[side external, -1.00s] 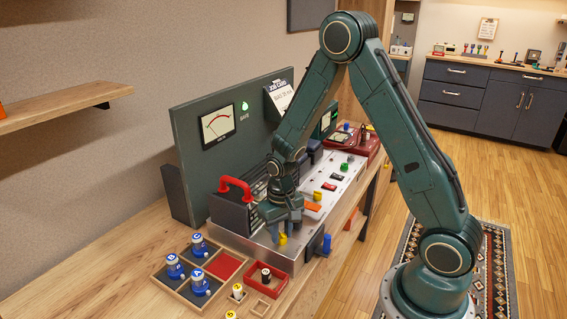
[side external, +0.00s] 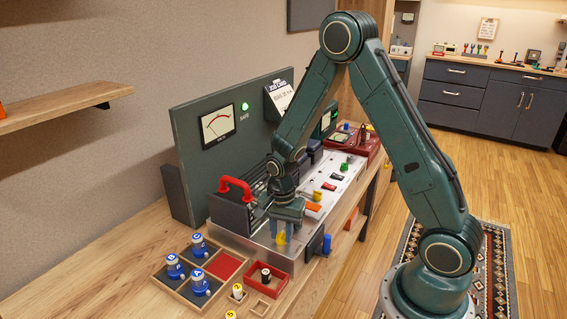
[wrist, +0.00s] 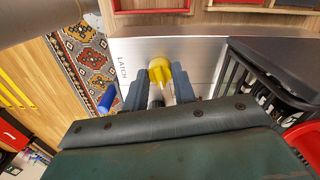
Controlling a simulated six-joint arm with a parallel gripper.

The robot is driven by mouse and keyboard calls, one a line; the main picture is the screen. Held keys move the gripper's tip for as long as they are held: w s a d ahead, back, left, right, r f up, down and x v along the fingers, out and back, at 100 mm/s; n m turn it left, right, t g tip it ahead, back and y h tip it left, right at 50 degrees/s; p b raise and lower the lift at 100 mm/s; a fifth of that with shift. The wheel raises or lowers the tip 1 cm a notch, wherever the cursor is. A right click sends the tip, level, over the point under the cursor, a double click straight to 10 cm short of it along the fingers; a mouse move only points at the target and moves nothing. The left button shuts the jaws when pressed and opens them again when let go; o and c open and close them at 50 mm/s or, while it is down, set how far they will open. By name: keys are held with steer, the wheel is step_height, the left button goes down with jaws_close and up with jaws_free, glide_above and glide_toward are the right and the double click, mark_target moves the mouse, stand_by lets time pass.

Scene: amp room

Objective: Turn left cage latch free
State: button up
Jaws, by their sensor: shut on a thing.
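The left cage latch (side external: 281,239) is a yellow knob on the silver chassis top, near its front-left part. In the wrist view the yellow latch (wrist: 160,68) stands beside the printed word LATCH. My gripper (wrist: 160,84) has one finger on each side of it and is shut on it. In the side view my gripper (side external: 283,230) points down and its fingers partly hide the latch. The black slotted cage (side external: 230,211), with a red handle (side external: 236,186), stands just left of the gripper. It is also close on the right in the wrist view (wrist: 237,76).
A blue piece (side external: 326,243) stands at the chassis front edge. A wooden tray (side external: 215,285) with blue-and-white tubes and a red box (side external: 283,284) lie at the front left. Behind stands a grey panel (side external: 190,125) with a meter and a lit green lamp.

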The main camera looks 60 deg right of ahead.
mark_target(281, 233)
steer(key=shift+m, duration=1.2)
steer(key=o, duration=1)
steer(key=shift+r, duration=0.1)
step_height(281, 233, up, 14)
steer(key=shift+f, duration=0.2)
